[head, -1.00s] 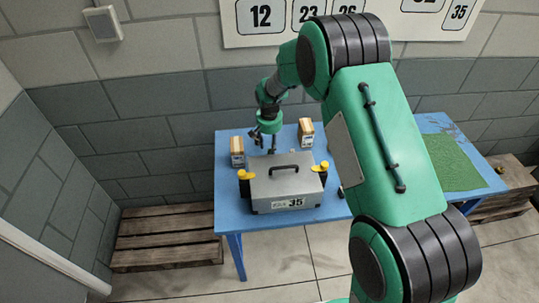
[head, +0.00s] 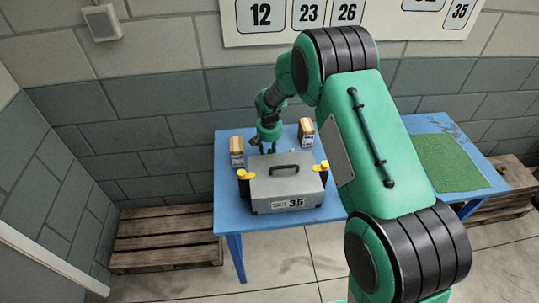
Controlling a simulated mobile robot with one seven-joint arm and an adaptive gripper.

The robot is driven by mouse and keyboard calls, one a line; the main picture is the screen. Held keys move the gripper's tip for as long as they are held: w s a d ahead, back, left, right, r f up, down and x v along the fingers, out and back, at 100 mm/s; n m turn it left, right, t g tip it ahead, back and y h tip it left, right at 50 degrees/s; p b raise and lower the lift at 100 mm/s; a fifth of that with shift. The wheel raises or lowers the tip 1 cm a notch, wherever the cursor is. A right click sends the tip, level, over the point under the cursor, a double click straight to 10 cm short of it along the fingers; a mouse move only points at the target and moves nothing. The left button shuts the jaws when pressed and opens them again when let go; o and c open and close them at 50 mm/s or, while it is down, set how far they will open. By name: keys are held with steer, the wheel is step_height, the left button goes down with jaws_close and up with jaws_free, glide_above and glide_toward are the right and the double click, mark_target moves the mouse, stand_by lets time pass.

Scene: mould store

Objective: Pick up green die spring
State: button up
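No green die spring can be made out in the head view. My gripper (head: 268,147) points down over the back of the blue table (head: 228,213), just behind a grey metal box (head: 286,188) marked 35. Its fingertips are partly hidden by the box, and the spot below them is hidden too. Two dark fingers show with what looks like a gap between them, but they are too small to tell whether they hold anything.
Small cartons stand left (head: 237,152) and right (head: 306,132) of my gripper. Yellow-topped dark items flank the grey box. A green mat (head: 448,163) lies on the table's right part. Wooden pallets (head: 165,238) lie on the floor. A brick wall stands behind.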

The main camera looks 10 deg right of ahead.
mark_target(270, 150)
steer(key=shift+c, duration=0.3)
jaws_close()
steer(key=shift+r, duration=0.1)
steer(key=shift+r+p, duration=1.05)
steer(key=shift+r, duration=3.9)
